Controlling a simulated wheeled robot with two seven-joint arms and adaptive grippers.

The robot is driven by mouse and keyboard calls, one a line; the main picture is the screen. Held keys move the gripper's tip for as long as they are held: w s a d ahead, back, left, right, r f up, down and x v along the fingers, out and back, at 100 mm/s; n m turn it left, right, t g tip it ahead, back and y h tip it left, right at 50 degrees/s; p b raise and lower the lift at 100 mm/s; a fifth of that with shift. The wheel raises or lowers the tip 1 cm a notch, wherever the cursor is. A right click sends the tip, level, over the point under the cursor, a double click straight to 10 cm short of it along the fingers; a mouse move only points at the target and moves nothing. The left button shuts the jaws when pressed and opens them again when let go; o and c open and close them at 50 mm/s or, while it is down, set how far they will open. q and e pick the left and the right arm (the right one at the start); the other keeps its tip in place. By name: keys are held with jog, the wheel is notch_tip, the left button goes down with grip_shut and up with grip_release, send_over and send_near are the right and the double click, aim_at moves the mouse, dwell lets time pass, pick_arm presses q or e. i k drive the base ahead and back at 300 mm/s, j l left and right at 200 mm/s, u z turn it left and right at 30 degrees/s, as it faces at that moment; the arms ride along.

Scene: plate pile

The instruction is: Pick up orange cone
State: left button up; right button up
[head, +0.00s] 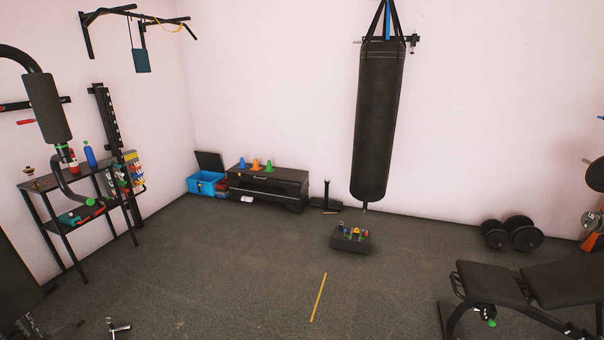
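A small orange cone (255,165) stands upright on top of a low black cabinet (286,190) against the back wall. It stands between a blue cone (242,163) on its left and a green cone (269,166) on its right. The cone is far off across the room and nothing hides it. I cannot make out either of my grippers in the head view.
A blue crate (206,183) stands left of the cabinet. A punching bag (377,120) hangs right of it. A low dark box (351,239) with small coloured items, dumbbells (511,234) and a bench (530,284) stand right. A shelf (75,178) stands left. The middle floor is largely open.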

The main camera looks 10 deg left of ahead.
aim_at(255, 165)
jog(key=i+j+u, duration=0.25)
jog(key=i, duration=0.2)
jog(key=i+l+u, duration=0.1)
jog(key=i+u, duration=0.15)
jog(key=i, duration=3.85)
jog(key=i+j, duration=0.1)
jog(key=i, duration=0.35)
jog(key=i+j+z, duration=0.1)
jog(key=i, duration=0.35)
jog(key=i+j+z, duration=0.2)
jog(key=i, duration=0.2)
jog(key=i+z, duration=0.25)
jog(key=i, duration=0.15)
jog(key=i+j+z, duration=0.2)
jog(key=i+j, duration=0.05)
jog(key=i, duration=0.1)
